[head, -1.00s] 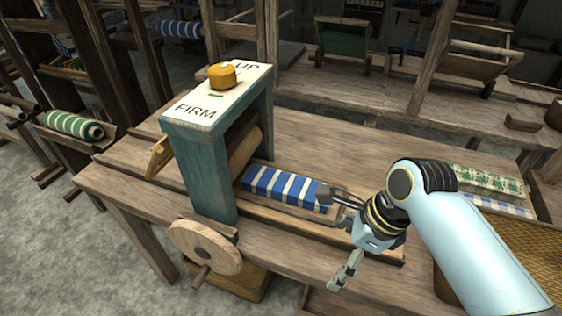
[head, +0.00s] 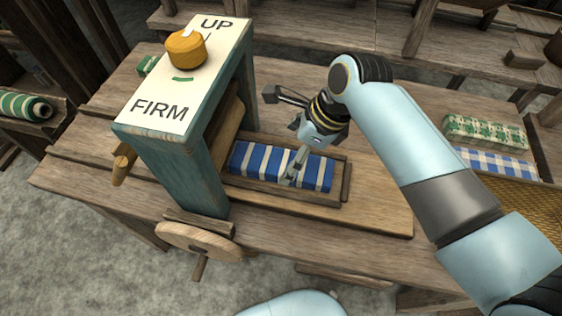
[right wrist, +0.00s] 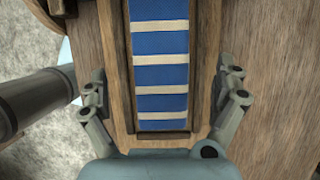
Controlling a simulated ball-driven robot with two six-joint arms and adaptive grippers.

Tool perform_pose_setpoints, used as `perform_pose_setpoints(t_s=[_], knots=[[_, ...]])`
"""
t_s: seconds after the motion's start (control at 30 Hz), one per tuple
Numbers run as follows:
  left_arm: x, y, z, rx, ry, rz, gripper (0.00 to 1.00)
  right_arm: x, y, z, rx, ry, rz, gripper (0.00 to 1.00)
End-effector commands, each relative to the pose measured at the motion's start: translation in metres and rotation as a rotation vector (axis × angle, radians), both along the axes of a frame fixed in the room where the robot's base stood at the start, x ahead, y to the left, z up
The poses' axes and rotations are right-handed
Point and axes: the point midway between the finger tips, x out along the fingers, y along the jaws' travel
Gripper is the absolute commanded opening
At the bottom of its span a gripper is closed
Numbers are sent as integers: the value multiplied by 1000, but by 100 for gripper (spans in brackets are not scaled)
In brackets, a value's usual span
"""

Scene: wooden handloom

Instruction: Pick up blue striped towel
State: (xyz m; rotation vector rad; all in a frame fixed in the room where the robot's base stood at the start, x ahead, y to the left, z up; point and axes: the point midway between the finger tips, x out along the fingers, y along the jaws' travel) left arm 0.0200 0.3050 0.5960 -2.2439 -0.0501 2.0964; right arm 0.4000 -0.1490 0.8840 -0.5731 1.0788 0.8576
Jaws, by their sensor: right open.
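The blue striped towel (head: 318,172), blue with cream stripes, lies flat in a shallow wooden tray (head: 347,182) beside the teal press frame. My right gripper (head: 280,136) is open above it, its fingers spread wide. In the head view one finger overlaps the towel and the other shows over the table behind. In the right wrist view the towel (right wrist: 160,70) runs between the two open fingers (right wrist: 158,80); no contact can be made out. My left gripper does not show.
The teal press (head: 180,165) with a yellow knob (head: 186,49) and UP/FIRM plate stands close left of the towel. A wooden handwheel (head: 199,242) is at its front. A green patterned cloth (head: 485,132) and a blue checked cloth (head: 497,163) lie at right.

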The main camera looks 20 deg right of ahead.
Motion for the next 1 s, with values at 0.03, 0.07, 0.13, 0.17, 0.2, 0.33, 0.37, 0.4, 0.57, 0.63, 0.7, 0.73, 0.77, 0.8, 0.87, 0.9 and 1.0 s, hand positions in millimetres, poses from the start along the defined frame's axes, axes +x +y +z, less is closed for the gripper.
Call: perform_pose_setpoints(t_s=[0.03, 0.07, 0.13, 0.17, 0.2, 0.33, 0.37, 0.4, 0.57, 0.63, 0.7, 0.73, 0.77, 0.8, 0.87, 0.9, 1.0], knots=[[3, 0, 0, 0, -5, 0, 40, 2, 3, -6, 1, 2, 0, 98], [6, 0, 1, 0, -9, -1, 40, 3, 4, -10, 2, 3, 0, 98], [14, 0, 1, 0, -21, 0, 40, 7, 8, -21, 1, 3, -1, 98], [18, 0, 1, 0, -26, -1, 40, 8, 10, -25, 1, 3, -1, 98], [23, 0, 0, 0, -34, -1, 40, 9, 11, -31, 1, 3, 0, 98], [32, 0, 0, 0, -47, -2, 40, 12, 15, -42, 0, 1, 0, 98], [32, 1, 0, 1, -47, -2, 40, 12, 15, -43, 0, 1, 0, 98], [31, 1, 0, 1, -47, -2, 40, 12, 15, -43, -1, 1, 0, 98], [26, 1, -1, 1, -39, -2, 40, 12, 15, -43, 0, 0, 0, 98], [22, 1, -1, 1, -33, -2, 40, 12, 15, -43, -1, 1, -1, 90], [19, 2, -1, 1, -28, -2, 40, 12, 15, -43, -1, 1, -1, 81], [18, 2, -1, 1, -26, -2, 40, 12, 15, -43, -1, 1, -1, 77], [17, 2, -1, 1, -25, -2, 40, 12, 15, -43, -1, 1, -1, 73], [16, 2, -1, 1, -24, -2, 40, 12, 15, -43, -1, 1, -1, 68], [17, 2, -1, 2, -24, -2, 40, 12, 15, -43, -1, 1, -1, 60], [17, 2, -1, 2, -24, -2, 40, 12, 15, -43, -1, 1, -1, 55], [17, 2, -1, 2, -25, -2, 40, 12, 15, -43, -1, 1, -1, 42]])
